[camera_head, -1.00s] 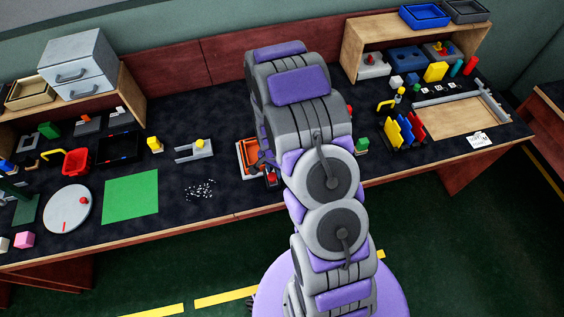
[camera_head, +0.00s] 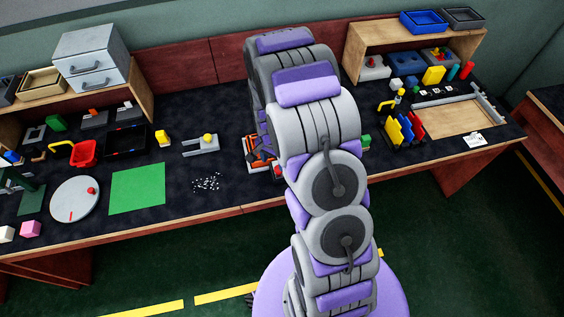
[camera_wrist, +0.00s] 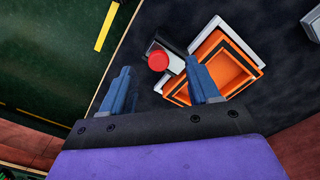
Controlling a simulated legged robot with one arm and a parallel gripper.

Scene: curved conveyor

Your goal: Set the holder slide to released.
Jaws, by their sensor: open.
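An orange, open-framed holder (camera_wrist: 222,65) on a pale base lies on the dark bench in the wrist view. Beside its left corner is a small dark block with a round red knob (camera_wrist: 158,61), which may be the slide's handle. I cannot tell which position the slide is in. My gripper (camera_wrist: 158,68) is open, its two blue-grey fingers apart with the red knob showing between their tips. Nothing is visibly held. The right finger overlaps part of the orange holder.
A grey fork-shaped fixture with a yellow ball (camera_head: 202,145) stands left of the holder. Scattered white bits (camera_head: 207,182) and a green mat (camera_head: 137,188) lie farther left. Upright coloured plates (camera_head: 404,129) and a wooden tray (camera_head: 455,117) are to the right.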

